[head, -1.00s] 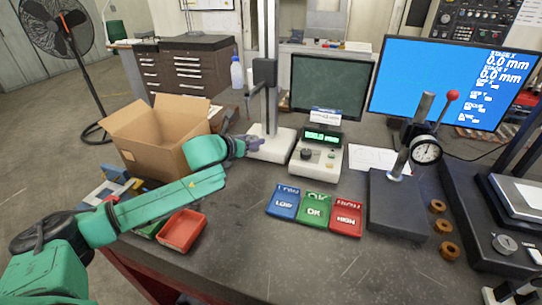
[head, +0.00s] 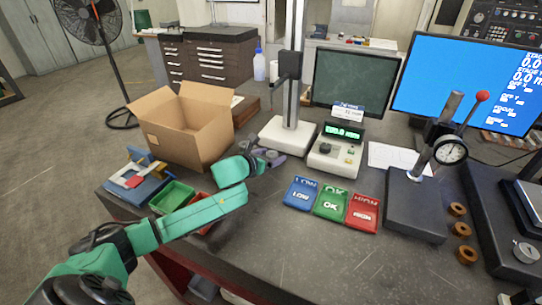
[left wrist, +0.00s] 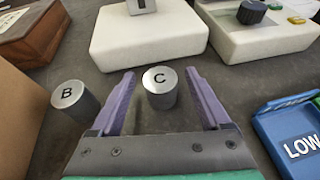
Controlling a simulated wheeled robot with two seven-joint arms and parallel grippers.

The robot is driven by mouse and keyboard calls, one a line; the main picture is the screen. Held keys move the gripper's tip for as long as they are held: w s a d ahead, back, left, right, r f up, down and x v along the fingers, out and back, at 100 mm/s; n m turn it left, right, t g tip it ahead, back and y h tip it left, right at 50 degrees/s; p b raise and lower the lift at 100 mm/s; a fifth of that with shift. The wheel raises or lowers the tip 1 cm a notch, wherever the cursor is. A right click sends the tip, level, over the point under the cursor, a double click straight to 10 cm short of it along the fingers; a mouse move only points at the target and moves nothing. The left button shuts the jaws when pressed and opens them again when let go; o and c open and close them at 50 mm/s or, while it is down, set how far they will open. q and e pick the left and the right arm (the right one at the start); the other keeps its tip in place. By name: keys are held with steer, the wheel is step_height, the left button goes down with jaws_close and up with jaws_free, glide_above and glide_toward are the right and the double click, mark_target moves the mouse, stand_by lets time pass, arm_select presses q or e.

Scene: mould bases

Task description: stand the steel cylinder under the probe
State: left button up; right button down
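Two steel cylinders show in the left wrist view, one marked C (left wrist: 160,90) and one marked B (left wrist: 73,101). Both stand upright on the table. My left gripper (left wrist: 158,94) is open, with its purple fingers on either side of cylinder C and gaps between. Cylinder B is outside the fingers, to the left. The probe stand's white base (left wrist: 148,35) is just beyond C, with the lower end of the probe (left wrist: 141,6) above it. In the head view the stand (head: 285,138) is behind my left gripper (head: 270,156). The right gripper is not in view.
A cardboard box (head: 185,128) stands left of the stand, with a green bin (head: 172,196) in front of it. A display unit (head: 335,152) is right of the stand. LOW (head: 300,194), OK (head: 331,203) and HIGH (head: 362,213) trays lie in front. A dial gauge stand (head: 415,205) is further right.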

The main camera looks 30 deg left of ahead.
arm_select(q)
steer(key=shift+r, duration=0.1)
steer(key=shift+s, duration=0.15)
steer(key=b+v, duration=0.1)
steer(key=v, duration=0.7)
steer(key=shift+s+a, duration=0.1)
steer(key=shift+s, duration=0.05)
steer(key=shift+p+v, duration=0.4)
steer(key=shift+v, duration=0.45)
steer(key=shift+p+v, duration=0.3)
steer(key=shift+v, duration=0.55)
steer(key=shift+r, duration=0.1)
